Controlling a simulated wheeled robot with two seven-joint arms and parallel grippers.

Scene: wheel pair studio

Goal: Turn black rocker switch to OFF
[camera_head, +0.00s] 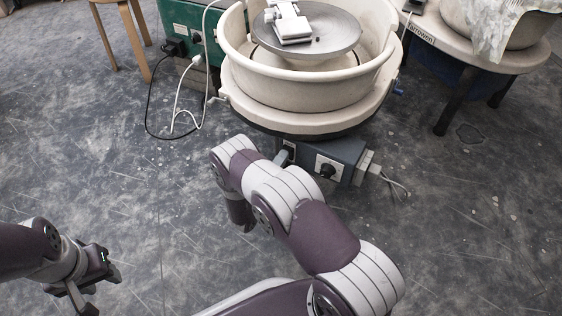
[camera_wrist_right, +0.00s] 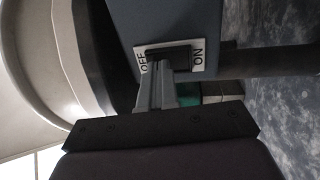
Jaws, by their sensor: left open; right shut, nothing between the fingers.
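The black rocker switch (camera_wrist_right: 172,51) sits on a white plate (camera_wrist_right: 198,70) labelled OFF at the left and ON at the right in the right wrist view. The plate is on the grey control box (camera_head: 348,152) under the potter's wheel. My right gripper (camera_wrist_right: 160,68) is shut and empty, its fingertips in front of the switch, nearer the OFF label. The fingers hide part of the switch; I cannot tell whether they touch it or which way it is tipped. My left gripper (camera_head: 102,292) is open and empty above the floor, at the lower left.
The wheel's cream basin (camera_head: 300,90) overhangs the control box. A black knob (camera_head: 327,169) is on the box, right of the switch. Cables (camera_head: 178,110) lie at the left. The floor in front is clear.

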